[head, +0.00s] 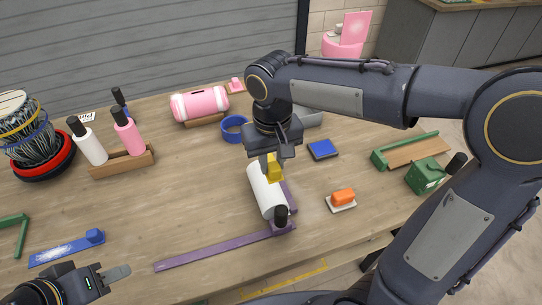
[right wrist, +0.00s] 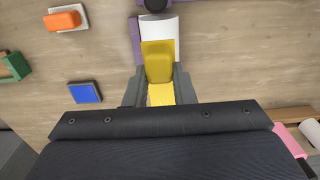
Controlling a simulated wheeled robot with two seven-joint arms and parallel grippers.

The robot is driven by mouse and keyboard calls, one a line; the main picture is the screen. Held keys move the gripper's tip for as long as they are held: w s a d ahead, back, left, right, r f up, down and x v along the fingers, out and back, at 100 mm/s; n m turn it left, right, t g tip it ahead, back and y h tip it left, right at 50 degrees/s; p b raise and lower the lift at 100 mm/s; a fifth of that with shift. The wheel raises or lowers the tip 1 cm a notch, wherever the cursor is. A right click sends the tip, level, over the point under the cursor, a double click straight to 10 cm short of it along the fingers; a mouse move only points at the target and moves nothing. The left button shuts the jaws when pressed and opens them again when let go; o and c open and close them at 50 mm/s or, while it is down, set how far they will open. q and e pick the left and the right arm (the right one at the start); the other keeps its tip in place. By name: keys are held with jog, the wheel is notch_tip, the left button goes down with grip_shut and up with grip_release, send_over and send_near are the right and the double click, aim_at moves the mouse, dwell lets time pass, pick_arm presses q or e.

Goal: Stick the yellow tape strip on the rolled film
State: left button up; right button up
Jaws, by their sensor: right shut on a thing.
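The rolled film (head: 265,192) is a white cylinder lying on a purple holder (head: 291,198) in the middle of the table, with a black end towards me. It also shows at the top of the right wrist view (right wrist: 163,32). My right gripper (head: 272,155) points down over the film's far end. It is shut on the yellow tape strip (head: 273,171), which shows between the fingers in the right wrist view (right wrist: 158,52). The strip overlaps the film in both views; I cannot tell if they touch. My left gripper (head: 118,273) is at the lower left, away from the film, its jaw gap unclear.
A purple bar (head: 215,250) lies in front of the film. An orange-topped block (head: 343,196), a blue pad (head: 322,149) and a green box (head: 426,174) are to the right. A blue ring (head: 234,128) and pink roll (head: 200,103) lie behind. Bottles (head: 130,138) stand left.

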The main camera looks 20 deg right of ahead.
jog(key=shift+f, duration=0.2)
jog(key=shift+f+b, duration=3)
jog(key=shift+f, duration=0.95)
jog(key=shift+f, duration=0.2)
jog(key=o, duration=1)
jog(key=shift+o, duration=0.2)
jog(key=shift+r, duration=0.1)
notch_tip(320, 180, up, 8)
jog(key=shift+f, duration=0.1)
